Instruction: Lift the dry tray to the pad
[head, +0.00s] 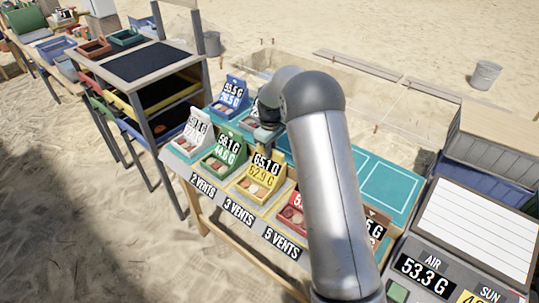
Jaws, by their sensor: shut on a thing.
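Several small trays with numbered cards stand on the long table. They include a white one (199,138), a green one (222,157), a yellow one (255,184), a red one (292,213) and a blue one (233,98). I cannot tell which is the dry tray. My gripper (264,138) is shut at the back row, right of the blue tray, at a partly hidden tray with a pale card (252,113). The grip itself is too small and covered to see clearly. A teal pad (390,190) with white outlined squares lies right of my arm.
My arm hides the table's middle and part of the brown-carded tray (375,224). A console with readouts (428,272) and a white slatted panel (480,228) stands at right. A shelf rack (150,62) stands at left. The teal pad's visible squares are bare.

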